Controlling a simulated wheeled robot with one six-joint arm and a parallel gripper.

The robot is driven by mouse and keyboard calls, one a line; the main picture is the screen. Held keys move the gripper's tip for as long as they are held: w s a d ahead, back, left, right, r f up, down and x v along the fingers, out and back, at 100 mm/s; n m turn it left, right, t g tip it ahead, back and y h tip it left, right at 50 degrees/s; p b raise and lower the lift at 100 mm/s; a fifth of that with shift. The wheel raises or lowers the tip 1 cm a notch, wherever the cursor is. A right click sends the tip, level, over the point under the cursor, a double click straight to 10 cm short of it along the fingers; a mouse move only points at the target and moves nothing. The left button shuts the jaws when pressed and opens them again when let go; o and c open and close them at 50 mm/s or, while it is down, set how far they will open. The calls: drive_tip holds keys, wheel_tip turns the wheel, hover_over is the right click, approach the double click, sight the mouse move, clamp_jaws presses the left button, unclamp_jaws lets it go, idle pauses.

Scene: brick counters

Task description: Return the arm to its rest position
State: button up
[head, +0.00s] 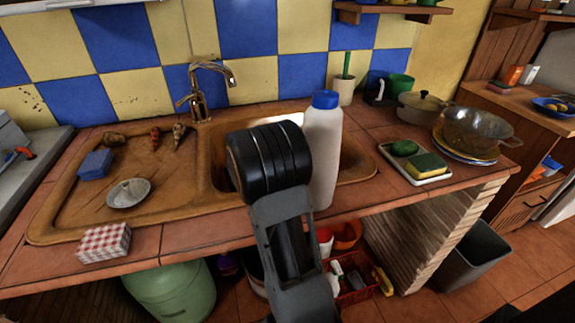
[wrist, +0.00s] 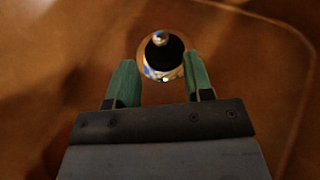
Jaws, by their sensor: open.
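My arm (head: 275,180) reaches forward over the brown sink (head: 75,215) in the head view, and its black wrist joint stands in front of the basin. My gripper is hidden behind the arm there. In the wrist view my gripper (wrist: 160,66) is open, with two green fingers apart. Beyond and between the fingertips is a small round shiny thing (wrist: 162,55) with a dark middle, on or over a brown surface. I cannot tell exactly what it is or whether the fingers touch it. No held object shows between the fingers.
A white bottle (head: 322,150) with a blue cap stands close right of my arm. The faucet (head: 198,100) rises behind the basin. A tray (head: 440,176) with a sponge lies to the right, near a metal colander (head: 473,134). A checkered box (head: 104,243) sits at the front left.

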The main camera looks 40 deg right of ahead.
drive_tip(key=shift+a+r, duration=0.1)
drive_tip(key=shift+a, duration=0.1)
idle(0.5)
drive_tip(key=s+a+r+m+t+y+p, duration=0.1)
drive_tip(key=s+a+r+m+y+p, duration=0.3)
drive_tip(key=a+r, duration=0.5)
drive_tip(key=s+a+r+m+t+y+p, duration=0.1)
drive_tip(key=s+a+r+m+y+p, duration=0.3)
drive_tip(key=a+r+m+p, duration=0.4)
drive_tip(key=s+a+r+m+y+p, duration=0.5)
drive_tip(key=a+r+p, duration=0.4)
drive_tip(key=a, duration=0.4)
drive_tip(key=shift+r+m+t+y+p, duration=0.3)
drive_tip(key=shift+m+t+p, duration=0.15)
drive_tip(key=shift+m, duration=0.35)
drive_tip(key=shift+a, duration=0.1)
drive_tip(key=shift+c, duration=0.4)
